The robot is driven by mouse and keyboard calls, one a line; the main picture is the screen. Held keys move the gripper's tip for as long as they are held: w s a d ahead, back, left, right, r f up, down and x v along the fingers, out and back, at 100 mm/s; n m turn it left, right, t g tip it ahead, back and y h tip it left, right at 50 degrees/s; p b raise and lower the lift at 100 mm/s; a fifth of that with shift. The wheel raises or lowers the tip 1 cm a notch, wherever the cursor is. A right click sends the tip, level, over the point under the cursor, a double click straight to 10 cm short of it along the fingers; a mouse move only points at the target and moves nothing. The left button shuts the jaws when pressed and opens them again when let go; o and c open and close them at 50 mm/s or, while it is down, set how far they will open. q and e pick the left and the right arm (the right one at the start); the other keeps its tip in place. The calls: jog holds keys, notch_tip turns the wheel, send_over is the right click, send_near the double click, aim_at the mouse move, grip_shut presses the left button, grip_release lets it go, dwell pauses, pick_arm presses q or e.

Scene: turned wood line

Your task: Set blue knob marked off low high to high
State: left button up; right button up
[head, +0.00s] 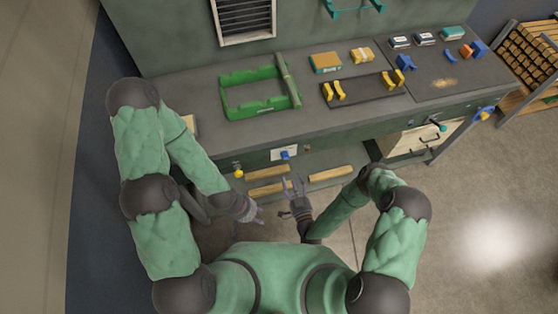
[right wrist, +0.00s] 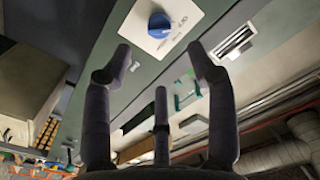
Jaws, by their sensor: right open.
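The blue knob (head: 285,156) sits on a white plate (head: 275,154) on the front face of the workbench. In the right wrist view the round blue knob (right wrist: 160,25) is ahead of the fingers, on its white plate (right wrist: 187,10) with small dark marks. I cannot read which mark the knob points to. My right gripper (head: 295,187) is open and empty, below the knob in the head view; its spread fingers show in the right wrist view (right wrist: 159,58), apart from the knob. My left gripper (head: 254,215) hangs lower left of the knob, its fingers too small to judge.
A yellow knob (head: 238,173) is on the bench front left of the plate. Wooden bars (head: 330,174) lie on a low shelf under the bench. The bench top holds a green frame (head: 236,103) and several small parts. A drawer (head: 405,146) stands at the right.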

aim_at(286, 159)
jog(key=x, duration=1)
jog(key=shift+w+f, duration=0.1)
jog(key=shift+w, duration=0.15)
jog(key=shift+c, duration=0.3)
jog(key=c, duration=1.1)
